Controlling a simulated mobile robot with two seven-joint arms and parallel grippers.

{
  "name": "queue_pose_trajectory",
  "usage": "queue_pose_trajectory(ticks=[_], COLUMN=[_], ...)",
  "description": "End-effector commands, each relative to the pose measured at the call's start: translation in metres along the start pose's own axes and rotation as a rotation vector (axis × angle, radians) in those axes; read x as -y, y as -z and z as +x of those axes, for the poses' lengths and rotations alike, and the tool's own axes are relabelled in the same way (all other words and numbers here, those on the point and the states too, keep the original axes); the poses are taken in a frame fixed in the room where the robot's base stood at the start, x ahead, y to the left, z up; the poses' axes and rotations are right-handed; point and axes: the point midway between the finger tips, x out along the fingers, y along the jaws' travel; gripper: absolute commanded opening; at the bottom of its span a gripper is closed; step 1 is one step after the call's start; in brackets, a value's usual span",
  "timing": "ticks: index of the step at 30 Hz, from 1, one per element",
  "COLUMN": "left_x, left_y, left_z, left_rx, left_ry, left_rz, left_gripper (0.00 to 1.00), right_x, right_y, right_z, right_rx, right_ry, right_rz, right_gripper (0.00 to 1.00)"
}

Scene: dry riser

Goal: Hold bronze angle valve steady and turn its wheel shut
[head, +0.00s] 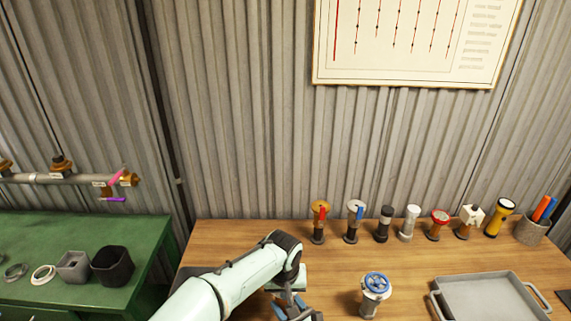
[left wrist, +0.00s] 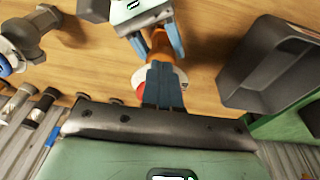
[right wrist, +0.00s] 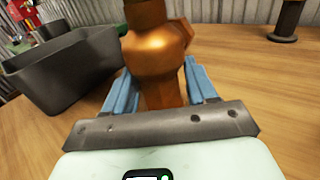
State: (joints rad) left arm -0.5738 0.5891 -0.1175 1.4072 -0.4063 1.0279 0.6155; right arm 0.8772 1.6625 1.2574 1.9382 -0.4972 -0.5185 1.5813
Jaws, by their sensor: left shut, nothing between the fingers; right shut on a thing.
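The bronze angle valve (right wrist: 157,65) is held between the blue fingers of my right gripper (right wrist: 164,95), seen close up in the right wrist view. In the left wrist view, my right gripper (left wrist: 158,42) comes in from the top around the orange-bronze valve body. A pale disc with a red edge (left wrist: 142,80), apparently the valve's wheel, lies just beyond it. My left gripper (left wrist: 165,85) is shut, its fingertips overlapping the disc; whether they touch it I cannot tell. In the head view, an arm hides the valve, and only blue finger parts show low in the picture.
A valve with a blue wheel (head: 376,284) stands on the wooden table. A grey tray (head: 490,274) lies at the right. Several flashlights and fittings line the back edge. A dark bin (right wrist: 65,68) stands close beside the held valve. A green bench (head: 135,235) is at the left.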

Motion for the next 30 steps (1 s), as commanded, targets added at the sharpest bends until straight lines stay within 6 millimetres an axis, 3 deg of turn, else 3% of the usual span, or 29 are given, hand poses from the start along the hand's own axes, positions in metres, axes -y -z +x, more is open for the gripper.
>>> queue_pose_trajectory(ticks=[30], left_x=[0.008], left_y=[0.0027], left_z=[-0.0003], left_rx=[-0.003], left_ry=[0.001], left_rz=[-0.003], left_gripper=[0.0], right_x=[-0.0011], right_y=[-0.0023], right_z=[0.0001], right_rx=[0.005], right_ry=[-0.003], right_rz=[-0.003], right_gripper=[0.03])
